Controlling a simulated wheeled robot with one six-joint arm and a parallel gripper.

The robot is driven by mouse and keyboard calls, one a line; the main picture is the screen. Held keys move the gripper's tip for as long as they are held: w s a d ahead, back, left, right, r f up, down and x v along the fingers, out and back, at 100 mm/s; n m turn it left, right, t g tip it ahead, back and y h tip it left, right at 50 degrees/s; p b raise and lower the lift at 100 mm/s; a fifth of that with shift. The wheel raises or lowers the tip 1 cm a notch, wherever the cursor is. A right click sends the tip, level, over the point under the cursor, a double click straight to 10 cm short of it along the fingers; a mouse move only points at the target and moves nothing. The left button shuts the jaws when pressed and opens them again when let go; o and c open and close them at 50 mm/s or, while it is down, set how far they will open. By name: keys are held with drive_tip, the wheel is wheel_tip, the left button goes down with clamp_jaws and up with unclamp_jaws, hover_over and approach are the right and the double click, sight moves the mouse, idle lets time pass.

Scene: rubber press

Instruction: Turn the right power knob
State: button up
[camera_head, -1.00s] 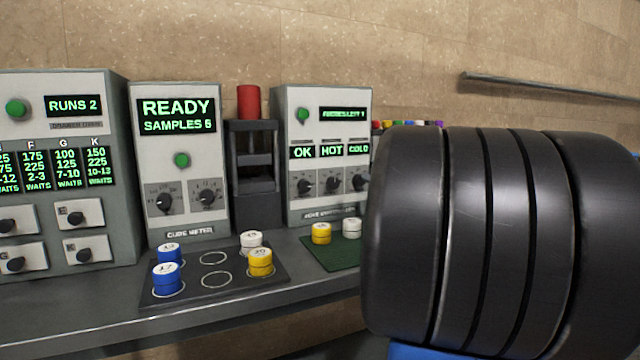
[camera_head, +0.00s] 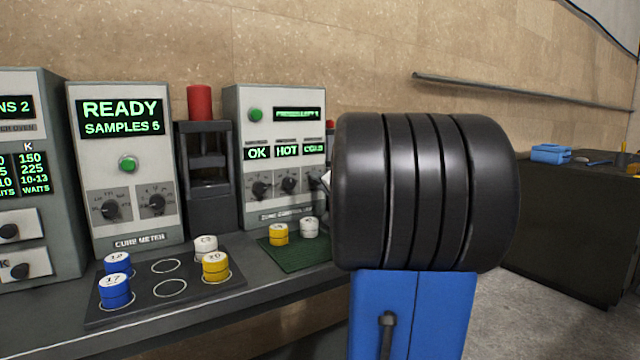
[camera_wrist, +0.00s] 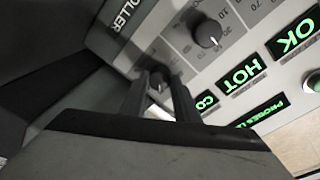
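The grey controller (camera_head: 233,150) stands on the bench in the head view, with OK, HOT and COLD displays above a row of three knobs. Its right knob, under COLD, is at the edge of my arm there. In the wrist view, the right knob (camera_wrist: 157,82) shows between the fingertips of my gripper (camera_wrist: 160,90). The fingers are apart, one on each side of it; contact cannot be told. The middle knob (camera_wrist: 208,33) is clear of the fingers, beside the HOT display (camera_wrist: 243,73). My gripper is hidden in the head view behind my black ribbed arm part.
A cure meter (camera_head: 125,80) and a small press with a red top (camera_head: 200,102) stand left of the controller. In front, blue, white and yellow samples stand on a black tray (camera_head: 130,312) and a green mat (camera_head: 290,259). A dark cabinet (camera_head: 565,240) is at right.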

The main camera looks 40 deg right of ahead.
drive_tip(key=shift+c, duration=0.6)
drive_tip(key=shift+n, duration=0.3)
drive_tip(key=n+y, duration=0.1)
drive_tip(key=n, duration=0.8)
drive_tip(key=n+t, duration=0.1)
drive_tip(key=n, duration=0.8)
drive_tip(key=n+y, duration=0.1)
drive_tip(key=n, duration=0.9)
drive_tip(key=shift+d+f+t+y, duration=0.2)
drive_tip(key=shift+d+t+y, duration=0.1)
drive_tip(key=o, duration=1)
